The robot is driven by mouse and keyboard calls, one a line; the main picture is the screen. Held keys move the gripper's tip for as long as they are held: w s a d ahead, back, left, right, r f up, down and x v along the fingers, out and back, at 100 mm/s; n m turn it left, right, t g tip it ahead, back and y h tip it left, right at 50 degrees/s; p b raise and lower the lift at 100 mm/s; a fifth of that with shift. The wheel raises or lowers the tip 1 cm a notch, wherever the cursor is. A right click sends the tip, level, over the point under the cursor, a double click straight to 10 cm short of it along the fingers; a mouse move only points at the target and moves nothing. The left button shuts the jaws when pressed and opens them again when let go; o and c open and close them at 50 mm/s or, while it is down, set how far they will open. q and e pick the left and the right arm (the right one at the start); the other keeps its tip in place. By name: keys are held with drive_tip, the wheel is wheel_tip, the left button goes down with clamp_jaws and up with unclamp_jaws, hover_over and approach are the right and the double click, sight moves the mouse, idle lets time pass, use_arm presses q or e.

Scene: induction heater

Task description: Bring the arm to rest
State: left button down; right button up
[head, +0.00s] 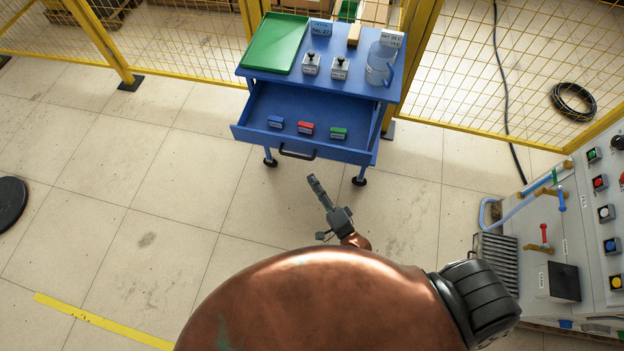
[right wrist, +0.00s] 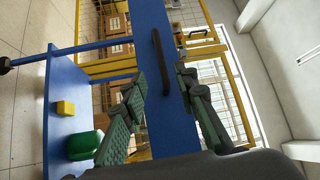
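My right gripper (head: 314,183) is in front of the blue cart's open drawer (head: 250,131), a little short of its black handle (head: 298,155) in the head view. In the right wrist view the two fingers of this gripper (right wrist: 163,82) are spread apart with nothing held. The black handle (right wrist: 161,62) on the blue drawer front (right wrist: 180,125) shows beyond the gap between the fingers, apparently not touched. The drawer holds a blue block (head: 275,122), a red block (head: 306,129) and a green block (head: 338,133). My left gripper is in neither view.
The cart top bears a green tray (head: 275,43), two small weights and a clear jug (head: 380,65). Yellow mesh fencing (head: 190,45) runs behind. A control panel (head: 585,225) stands at the right. Open floor (head: 150,215) lies left of the cart.

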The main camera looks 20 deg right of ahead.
idle(0.4)
